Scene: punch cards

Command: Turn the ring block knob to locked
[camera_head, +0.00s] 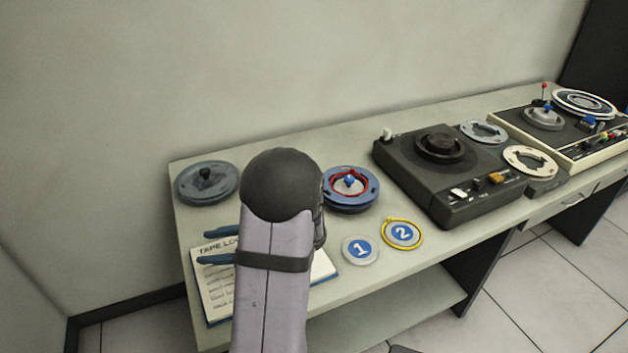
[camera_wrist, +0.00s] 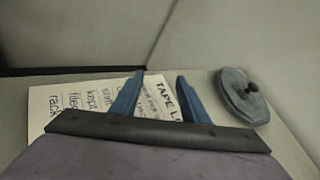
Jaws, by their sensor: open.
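Two knobbed discs could be the ring block; no label shows which it is. A grey disc (camera_head: 193,190) with a black knob (camera_head: 205,174) lies at the table's left end. It also shows in the wrist view (camera_wrist: 238,98), right of my fingers. A blue disc (camera_head: 345,201) with a red ring and a blue-topped centre knob (camera_head: 350,181) lies right of my arm. My gripper (camera_head: 206,246) has two blue fingers, apart and empty, over the tape log sheet. The wrist view shows the gap between its fingers (camera_wrist: 160,76). It touches neither disc.
The tape log (camera_head: 218,286) lies under my gripper, partly hidden by my arm. A dark tape deck (camera_head: 440,185) and a control panel (camera_head: 560,125) stand farther right. The wall bounds the table's back.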

